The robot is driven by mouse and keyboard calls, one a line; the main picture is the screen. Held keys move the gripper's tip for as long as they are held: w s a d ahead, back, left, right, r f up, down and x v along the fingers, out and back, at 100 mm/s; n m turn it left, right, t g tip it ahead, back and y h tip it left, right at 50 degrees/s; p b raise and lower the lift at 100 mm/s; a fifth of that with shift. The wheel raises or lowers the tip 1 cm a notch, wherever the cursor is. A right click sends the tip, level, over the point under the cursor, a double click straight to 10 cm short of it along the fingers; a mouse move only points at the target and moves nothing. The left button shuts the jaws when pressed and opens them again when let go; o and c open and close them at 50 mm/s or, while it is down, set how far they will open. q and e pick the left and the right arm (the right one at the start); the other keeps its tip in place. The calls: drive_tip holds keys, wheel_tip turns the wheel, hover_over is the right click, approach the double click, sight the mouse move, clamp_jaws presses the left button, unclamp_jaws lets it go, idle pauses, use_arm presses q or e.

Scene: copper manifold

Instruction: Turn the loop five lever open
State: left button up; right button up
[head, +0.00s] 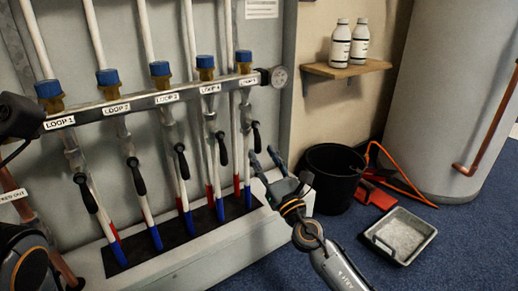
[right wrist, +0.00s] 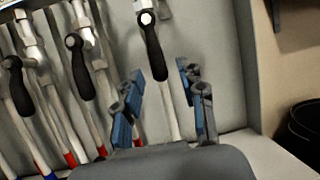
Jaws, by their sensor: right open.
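The loop five lever (head: 256,137) is a black handle at the right end of the copper manifold, under the LOOP 5 label. It hangs downward, nearly in line with its pipe. In the right wrist view the lever (right wrist: 153,48) points down toward the space between my fingers. My right gripper (head: 282,166) is open and empty, just below and to the right of the lever in the head view. In the right wrist view its blue-padded fingers (right wrist: 161,100) stand on either side of the pipe below the lever. My left gripper is not seen.
Other black levers hang along the manifold bar (head: 138,101), the loop four lever (head: 222,148) closest. A gauge (head: 278,77) sits at the bar's right end. A black bucket (head: 333,178), red dustpan (head: 374,195) and grey tray (head: 400,236) are on the floor to the right.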

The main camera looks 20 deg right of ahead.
drive_tip(key=v, duration=0.8)
drive_tip(key=shift+s, duration=0.1)
